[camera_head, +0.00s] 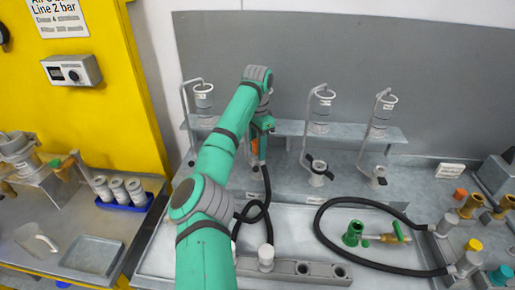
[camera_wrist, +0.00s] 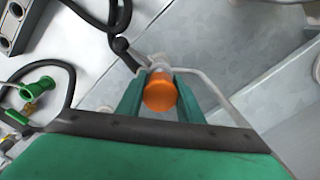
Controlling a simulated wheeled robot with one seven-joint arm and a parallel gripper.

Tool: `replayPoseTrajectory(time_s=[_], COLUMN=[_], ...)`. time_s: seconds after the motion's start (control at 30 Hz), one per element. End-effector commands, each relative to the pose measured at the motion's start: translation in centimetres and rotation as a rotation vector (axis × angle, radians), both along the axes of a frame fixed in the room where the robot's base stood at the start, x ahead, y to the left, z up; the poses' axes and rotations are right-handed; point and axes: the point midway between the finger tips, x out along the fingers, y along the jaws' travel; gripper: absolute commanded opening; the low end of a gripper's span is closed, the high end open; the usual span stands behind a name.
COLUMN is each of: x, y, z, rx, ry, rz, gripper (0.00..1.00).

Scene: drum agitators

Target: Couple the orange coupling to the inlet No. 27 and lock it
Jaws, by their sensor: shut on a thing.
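The orange coupling (camera_wrist: 160,92) sits between the two green fingers of my gripper (camera_wrist: 160,76) in the wrist view. My gripper is shut on it. In the head view my gripper (camera_head: 260,138) holds the coupling upright in front of the back shelf, with a black hose (camera_head: 267,185) hanging below. Several grey stands with white ring-topped cups stand along the back, such as one at the right (camera_head: 386,102). Lower white fittings with dark levers (camera_head: 317,170) show under two of them. The number labels are too small to read, so I cannot tell which is inlet No. 27.
A black hose loop (camera_head: 318,222) and a green coupling (camera_head: 353,232) with a brass part lie on the right of the tray. A grey holder block (camera_head: 310,270) with holes is at the front. Brass and grey fittings (camera_head: 470,205) crowd the right edge.

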Motion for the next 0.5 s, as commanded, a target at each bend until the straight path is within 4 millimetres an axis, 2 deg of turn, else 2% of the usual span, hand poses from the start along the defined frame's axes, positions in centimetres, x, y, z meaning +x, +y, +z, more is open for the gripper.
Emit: replayPoseTrajectory(time_s=[0.23,0.27,0.33,0.5], x=[0.03,0.04,0.04,0.04], y=[0.16,0.17,0.17,0.13], z=[-0.05,-0.04,-0.04,-0.06], rx=[0.001,0.001,0.000,0.000], ry=[-0.002,-0.002,-0.002,-0.002], rz=[0.002,0.002,0.002,0.002], gripper=[0.02,0.38,0.55,0.55])
